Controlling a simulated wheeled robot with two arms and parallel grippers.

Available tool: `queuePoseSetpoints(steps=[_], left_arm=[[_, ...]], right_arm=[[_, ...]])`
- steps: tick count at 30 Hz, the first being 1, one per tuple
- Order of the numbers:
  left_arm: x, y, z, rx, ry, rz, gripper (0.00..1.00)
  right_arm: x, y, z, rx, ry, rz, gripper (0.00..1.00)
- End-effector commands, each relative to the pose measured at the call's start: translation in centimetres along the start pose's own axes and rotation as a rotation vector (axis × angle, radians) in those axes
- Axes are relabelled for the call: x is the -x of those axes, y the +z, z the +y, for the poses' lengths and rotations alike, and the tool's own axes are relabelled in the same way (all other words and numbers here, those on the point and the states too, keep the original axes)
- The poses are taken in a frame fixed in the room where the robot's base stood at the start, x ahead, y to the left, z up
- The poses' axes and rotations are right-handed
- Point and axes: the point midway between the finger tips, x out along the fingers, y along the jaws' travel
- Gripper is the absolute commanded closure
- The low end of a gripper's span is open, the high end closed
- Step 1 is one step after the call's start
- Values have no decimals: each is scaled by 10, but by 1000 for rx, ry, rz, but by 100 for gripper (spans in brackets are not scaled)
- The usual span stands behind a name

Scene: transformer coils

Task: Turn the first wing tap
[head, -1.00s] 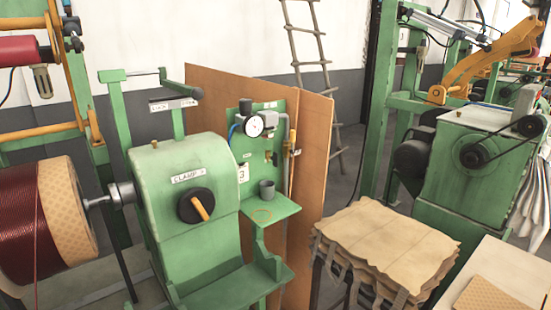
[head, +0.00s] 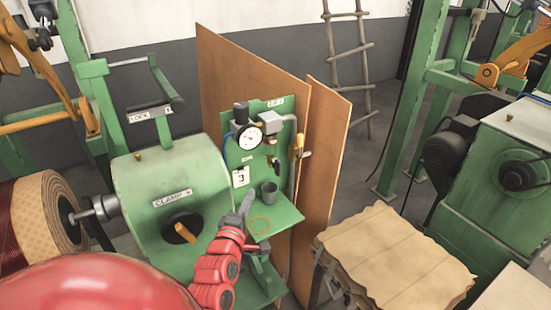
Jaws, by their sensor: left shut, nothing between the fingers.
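The green gauge panel (head: 254,180) stands right of the clamp machine, with a round white dial gauge (head: 249,136) near its top. A small dark fitting (head: 276,164) sits below right of the gauge; it may be a wing tap, but it is too small to tell. A yellow-topped fitting (head: 299,142) is on the upright pipe at the panel's right edge. My left gripper (head: 246,198) is shut and empty, in front of the panel's small shelf and below the gauge. It appears apart from the fittings. My right gripper is not in view.
Brown boards (head: 328,150) stand behind the panel. A stack of tan sheets (head: 395,260) is at right.

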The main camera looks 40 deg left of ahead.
Motion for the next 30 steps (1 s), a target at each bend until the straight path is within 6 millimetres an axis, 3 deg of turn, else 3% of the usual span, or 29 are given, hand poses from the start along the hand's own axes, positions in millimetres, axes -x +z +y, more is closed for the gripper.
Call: queuePoseSetpoints(steps=[5,14,16,22,30], left_arm=[[-9,1,-6,5,-3,-5,100],[-49,0,-6,4,2,-3,100],[-63,1,5,3,-4,-5,100],[-99,0,4,3,-2,-2,100],[-123,25,2,5,-4,-3,100]], right_arm=[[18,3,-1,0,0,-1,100],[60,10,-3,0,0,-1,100],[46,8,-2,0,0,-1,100],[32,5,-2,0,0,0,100],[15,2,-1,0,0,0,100]])
